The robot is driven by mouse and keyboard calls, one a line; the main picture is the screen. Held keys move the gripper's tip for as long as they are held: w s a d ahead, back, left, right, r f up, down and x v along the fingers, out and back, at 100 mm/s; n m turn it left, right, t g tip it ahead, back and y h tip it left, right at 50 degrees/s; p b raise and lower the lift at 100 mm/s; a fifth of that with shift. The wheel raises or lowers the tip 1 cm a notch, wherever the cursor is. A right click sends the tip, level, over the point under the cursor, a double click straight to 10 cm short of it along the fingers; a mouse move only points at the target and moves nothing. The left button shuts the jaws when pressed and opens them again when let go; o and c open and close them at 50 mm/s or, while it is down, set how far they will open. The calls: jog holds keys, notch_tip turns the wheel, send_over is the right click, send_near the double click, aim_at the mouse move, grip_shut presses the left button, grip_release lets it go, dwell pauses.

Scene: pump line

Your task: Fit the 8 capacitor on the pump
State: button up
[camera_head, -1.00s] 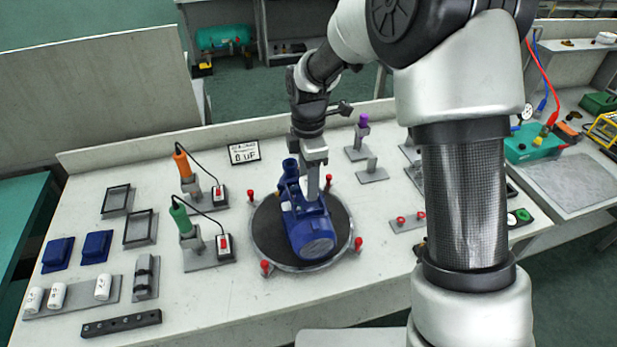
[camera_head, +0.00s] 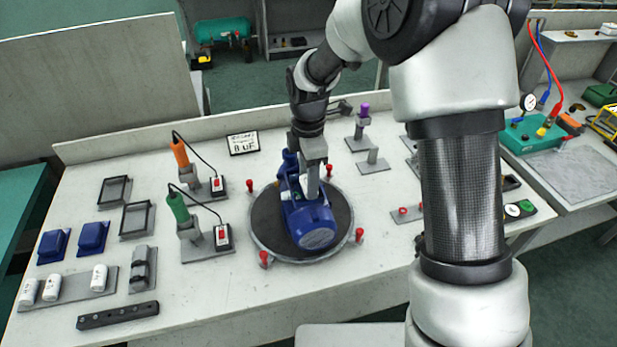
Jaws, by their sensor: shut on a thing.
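The blue pump (camera_head: 313,226) lies on a dark round turntable (camera_head: 264,228) in the middle of the bench. My gripper (camera_head: 312,192) is over the pump's upper side, its fingers pointing down and shut. A small white piece, apparently the capacitor (camera_head: 303,183), shows beside the fingers. Most of it is hidden, and I cannot tell whether it touches the pump. Several white capacitors (camera_head: 52,288) stand in a grey rack at the front left, with a gap between them. A small sign (camera_head: 244,143) behind the turntable appears to read 8 uF.
Red-topped clamps (camera_head: 264,259) stand around the turntable's rim. Orange (camera_head: 180,154) and green (camera_head: 178,207) corded tools stand on its left. Blue covers (camera_head: 93,237) and black frames (camera_head: 115,191) lie further left. My arm hides part of the bench's right side.

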jog(key=shift+f, duration=0.35)
dwell(0.8)
jog(key=shift+r, duration=0.3)
dwell(0.6)
dwell(0.4)
jog(key=o, duration=0.7)
jog(key=shift+c, duration=0.2)
jog(key=o, duration=0.6)
jog(key=shift+c, duration=0.2)
jog(key=shift+r, duration=0.1)
jog(key=shift+r+p, duration=2.35)
jog(key=shift+r, duration=0.55)
